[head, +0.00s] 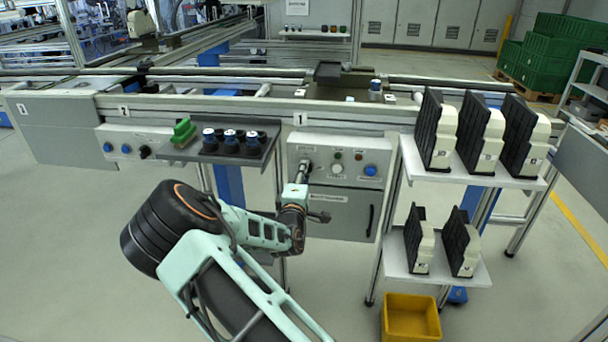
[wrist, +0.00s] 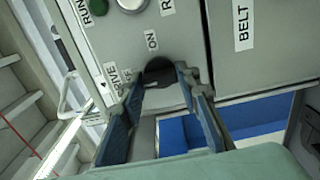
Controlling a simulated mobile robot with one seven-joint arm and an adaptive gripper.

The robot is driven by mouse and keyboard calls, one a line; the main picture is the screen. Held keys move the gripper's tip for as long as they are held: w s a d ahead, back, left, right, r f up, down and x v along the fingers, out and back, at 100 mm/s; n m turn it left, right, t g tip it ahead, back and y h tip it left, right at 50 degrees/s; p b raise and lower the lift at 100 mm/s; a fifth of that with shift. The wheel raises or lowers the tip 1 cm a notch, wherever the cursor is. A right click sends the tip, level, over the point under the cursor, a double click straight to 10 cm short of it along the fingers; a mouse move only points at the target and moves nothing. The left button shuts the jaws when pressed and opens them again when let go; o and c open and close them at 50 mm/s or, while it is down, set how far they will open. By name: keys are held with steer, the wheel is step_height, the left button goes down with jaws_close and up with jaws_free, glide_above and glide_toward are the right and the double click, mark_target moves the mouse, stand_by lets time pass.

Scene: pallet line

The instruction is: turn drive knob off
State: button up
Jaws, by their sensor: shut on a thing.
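The control panel (head: 320,180) is a grey box front under the conveyor at station 1. The drive knob (wrist: 160,68) is dark and round, beside the labels "DRIVE" and "ON" in the wrist view. My gripper (wrist: 162,88) is closed around this knob, one blue-grey finger on each side. In the head view my gripper (head: 304,168) reaches the panel's upper left and covers the knob. The fingers hide much of the knob's face, so I cannot tell where its pointer stands.
Right of the knob are a round pale control (head: 337,169), a blue button (head: 370,170) and small lamps. A handled door lies below. A dark tray (head: 225,150) with blue-topped parts juts out at left. Shelves (head: 470,178) of black-and-cream parts stand at right, above a yellow bin (head: 411,334).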

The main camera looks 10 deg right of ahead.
steer(key=o, duration=1.2)
steer(key=shift+c, duration=0.2)
steer(key=v, duration=1.2)
